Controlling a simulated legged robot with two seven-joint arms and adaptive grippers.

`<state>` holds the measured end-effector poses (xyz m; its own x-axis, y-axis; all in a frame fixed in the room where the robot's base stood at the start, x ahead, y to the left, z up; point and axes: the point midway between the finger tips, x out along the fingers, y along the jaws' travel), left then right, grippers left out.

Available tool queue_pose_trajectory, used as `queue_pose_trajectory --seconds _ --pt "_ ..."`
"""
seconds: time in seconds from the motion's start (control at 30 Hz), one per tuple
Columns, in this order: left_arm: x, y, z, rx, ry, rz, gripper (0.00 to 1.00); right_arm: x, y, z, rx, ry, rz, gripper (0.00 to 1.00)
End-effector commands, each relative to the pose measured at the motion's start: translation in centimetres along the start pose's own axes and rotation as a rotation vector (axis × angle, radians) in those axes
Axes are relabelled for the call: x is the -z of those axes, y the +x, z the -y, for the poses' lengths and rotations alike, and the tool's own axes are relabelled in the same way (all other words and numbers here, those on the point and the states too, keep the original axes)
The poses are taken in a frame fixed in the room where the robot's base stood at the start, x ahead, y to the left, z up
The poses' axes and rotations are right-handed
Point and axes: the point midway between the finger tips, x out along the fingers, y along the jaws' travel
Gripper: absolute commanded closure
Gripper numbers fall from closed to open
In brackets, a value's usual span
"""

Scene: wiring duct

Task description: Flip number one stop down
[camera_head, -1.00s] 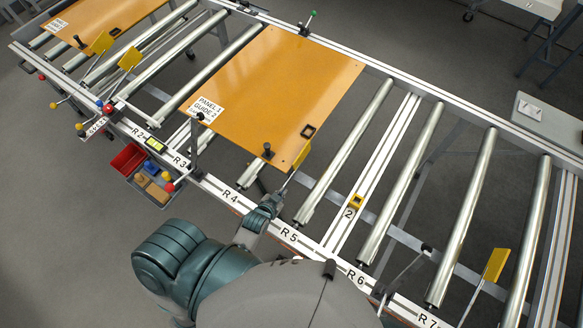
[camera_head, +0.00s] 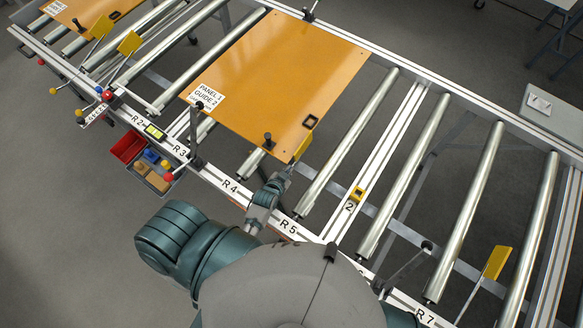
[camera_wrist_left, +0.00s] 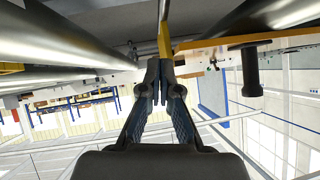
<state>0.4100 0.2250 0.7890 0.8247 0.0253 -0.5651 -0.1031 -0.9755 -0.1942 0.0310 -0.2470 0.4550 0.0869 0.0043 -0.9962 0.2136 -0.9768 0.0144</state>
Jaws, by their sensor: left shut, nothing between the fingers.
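My left gripper (camera_head: 286,170) is shut and empty, close below the yellow stop (camera_head: 303,146) that stands up at the near right corner of the orange panel (camera_head: 280,75). In the left wrist view the shut fingertips (camera_wrist_left: 160,72) are just below the yellow piece and its dark rod (camera_wrist_left: 163,22); I cannot tell whether they touch. No number one label is readable by this stop. Another yellow stop (camera_head: 497,262) is raised at the right near R7. My right gripper is out of view.
The panel lies on steel rollers (camera_head: 350,140) and has a black knob (camera_head: 268,138) near its front edge. A rail (camera_head: 383,150) marked 2 carries a small yellow block (camera_head: 357,193). A black-topped lever (camera_head: 197,107) stands near R3. Bins (camera_head: 130,147) hang at the front left.

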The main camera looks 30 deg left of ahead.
Motion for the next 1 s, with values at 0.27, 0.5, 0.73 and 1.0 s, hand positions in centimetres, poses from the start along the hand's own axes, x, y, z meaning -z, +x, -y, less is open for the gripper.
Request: queue_pose_trajectory --seconds 0.27,0.5,0.73,1.0 --pt "-1.0 5.4 0.0 -0.001 0.002 0.003 1.00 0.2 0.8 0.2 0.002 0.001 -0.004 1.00" --pt "-2.6 7.1 0.0 0.000 0.002 0.001 1.00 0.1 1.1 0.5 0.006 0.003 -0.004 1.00" --pt "-2.9 7.3 0.0 0.001 0.001 0.000 1.00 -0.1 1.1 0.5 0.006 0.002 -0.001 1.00" --pt "-3.2 7.9 -0.1 -0.005 0.005 0.033 1.00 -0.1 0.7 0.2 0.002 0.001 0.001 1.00"
